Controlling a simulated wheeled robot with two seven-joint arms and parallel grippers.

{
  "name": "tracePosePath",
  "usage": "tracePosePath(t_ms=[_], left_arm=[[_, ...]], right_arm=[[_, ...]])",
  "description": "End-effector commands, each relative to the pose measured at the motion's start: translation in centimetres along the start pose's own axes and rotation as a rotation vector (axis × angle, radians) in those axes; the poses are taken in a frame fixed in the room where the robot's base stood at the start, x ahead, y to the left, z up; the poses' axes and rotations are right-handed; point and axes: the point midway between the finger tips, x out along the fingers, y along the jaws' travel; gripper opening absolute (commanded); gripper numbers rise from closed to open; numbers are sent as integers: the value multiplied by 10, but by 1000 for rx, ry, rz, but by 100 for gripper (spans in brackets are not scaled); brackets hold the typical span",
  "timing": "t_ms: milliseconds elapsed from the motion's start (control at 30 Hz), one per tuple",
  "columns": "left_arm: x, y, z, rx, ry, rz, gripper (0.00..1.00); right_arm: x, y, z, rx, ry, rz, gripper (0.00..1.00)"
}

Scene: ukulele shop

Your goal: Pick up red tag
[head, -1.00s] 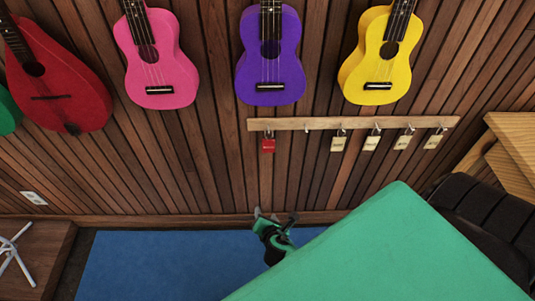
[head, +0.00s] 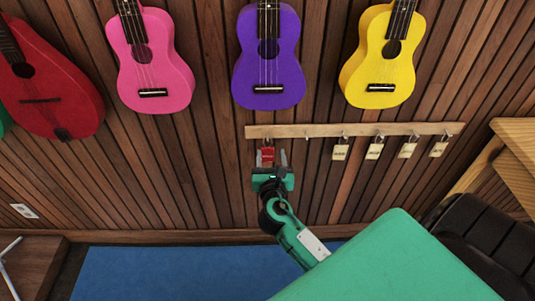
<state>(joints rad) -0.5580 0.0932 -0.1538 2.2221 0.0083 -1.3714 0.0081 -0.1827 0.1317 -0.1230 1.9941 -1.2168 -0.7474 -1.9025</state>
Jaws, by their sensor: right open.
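The red tag (head: 267,154) hangs from a hook at the left end of the wooden rail (head: 360,130) on the wall. My right gripper (head: 270,159) is just below the tag with its fingers pointing up. Its jaws are open, and in the picture the tag shows between the fingertips. I cannot tell whether the fingers touch it. My left gripper is not in view.
Several cream tags (head: 374,151) hang along the right part of the rail; one hook (head: 308,136) between them and the red tag is empty. Pink (head: 152,62), purple (head: 268,62) and yellow (head: 382,62) ukuleles hang above. Wooden furniture (head: 515,160) stands at right.

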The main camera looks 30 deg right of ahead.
Motion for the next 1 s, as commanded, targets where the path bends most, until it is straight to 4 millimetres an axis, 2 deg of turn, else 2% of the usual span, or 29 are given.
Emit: tracePosePath(t_ms=[233,533,800,833,1000], left_arm=[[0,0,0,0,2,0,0],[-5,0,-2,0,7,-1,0],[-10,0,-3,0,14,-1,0],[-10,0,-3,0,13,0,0],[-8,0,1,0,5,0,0]], right_arm=[[18,3,0,2,-1,0,51],[56,8,0,1,1,1,51],[60,8,0,1,2,1,51],[60,8,0,1,2,1,49],[60,8,0,1,2,1,16]])
